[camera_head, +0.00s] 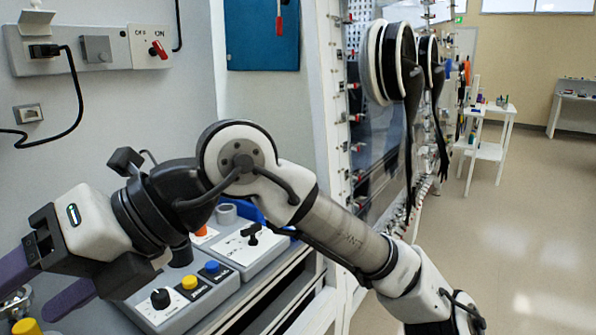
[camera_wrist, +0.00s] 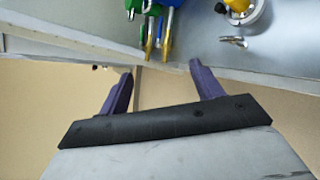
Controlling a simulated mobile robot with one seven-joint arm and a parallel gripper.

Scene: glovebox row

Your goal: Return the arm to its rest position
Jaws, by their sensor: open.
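My gripper (camera_wrist: 157,82) is open and empty in the wrist view, with its two purple fingers apart. In the head view my gripper (camera_head: 38,284) is at the lower left, its fingers partly cut off by the picture edge. My arm reaches from the lower right up to a bent joint in the middle, then down to the left over the control panel. The fingers touch nothing that I can make out.
A control box with a black knob and yellow and blue buttons (camera_head: 172,303) lies below my wrist. Behind it is a box with a black lever (camera_head: 250,235). A wall panel with a red switch (camera_head: 158,50) and a cable is upper left. Open floor (camera_head: 540,210) lies at right.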

